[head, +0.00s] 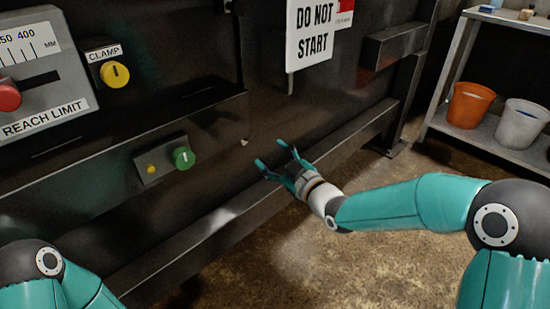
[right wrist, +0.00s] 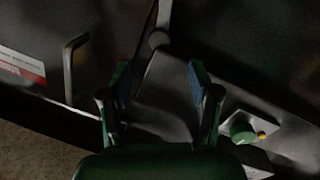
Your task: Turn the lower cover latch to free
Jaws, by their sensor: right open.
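A small pale piece (head: 243,142) sits low on the dark machine front in the head view, just left of my right gripper. It may be the lower cover latch, but it is too small to tell its shape or turn. In the right wrist view a round grey knob (right wrist: 158,39) lies beyond the fingers, on a seam between dark panels. I cannot tell if it is the same part. My right gripper (head: 271,155) is open and empty, its fingers pointing at the machine; they also show in the right wrist view (right wrist: 160,82). My left gripper is out of view.
A green knob (head: 184,157) on a small plate, a yellow clamp knob (head: 115,74) and a red reach-limit knob (head: 8,96) are on the machine. A DO NOT START sign (head: 311,32) hangs above. A ledge (head: 225,213) runs below. Buckets (head: 469,105) stand right.

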